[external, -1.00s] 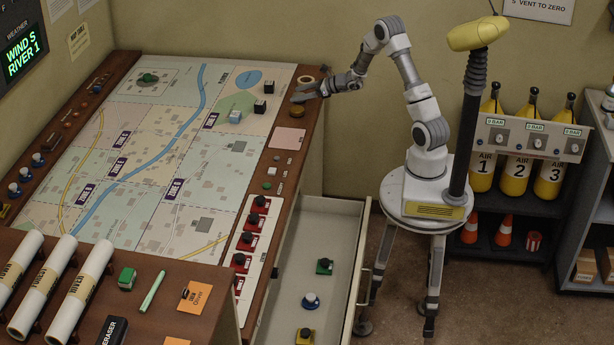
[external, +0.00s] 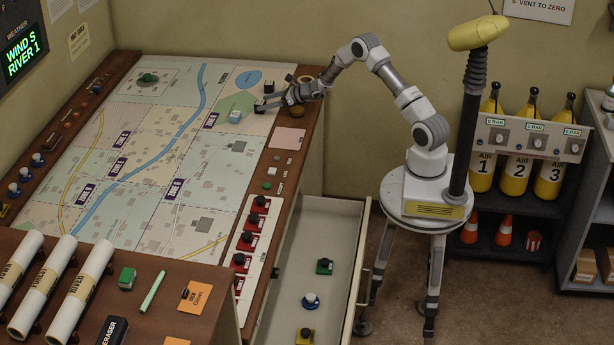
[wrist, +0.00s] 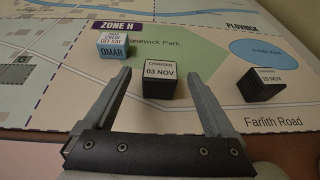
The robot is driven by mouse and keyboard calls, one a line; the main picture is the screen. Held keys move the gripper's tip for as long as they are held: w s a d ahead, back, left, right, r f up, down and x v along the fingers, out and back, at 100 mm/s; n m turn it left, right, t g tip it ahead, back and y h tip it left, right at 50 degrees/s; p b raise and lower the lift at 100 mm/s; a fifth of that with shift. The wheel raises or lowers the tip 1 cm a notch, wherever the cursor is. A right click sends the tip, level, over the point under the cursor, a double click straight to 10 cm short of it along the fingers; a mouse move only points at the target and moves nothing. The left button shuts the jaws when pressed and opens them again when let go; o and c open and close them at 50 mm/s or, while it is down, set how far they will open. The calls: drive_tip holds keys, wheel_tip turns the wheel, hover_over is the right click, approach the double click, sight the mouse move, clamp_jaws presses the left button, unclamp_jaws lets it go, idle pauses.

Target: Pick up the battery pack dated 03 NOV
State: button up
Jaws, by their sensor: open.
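In the external view my gripper (external: 262,104) is low over the map's far right part and mostly hides this pack. A second dark pack (wrist: 262,88), labelled 19 NOV as far as I can read, stands to the right, outside the fingers.
A light blue block marked OMAR (wrist: 112,46) stands just left of the left finger; it also shows in the external view (external: 235,117). The map (external: 150,150) lies flat on the console. A drawer (external: 335,240) is open below its right side.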

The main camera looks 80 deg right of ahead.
drive_tip(key=shift+x, duration=1.3)
clamp_jaws()
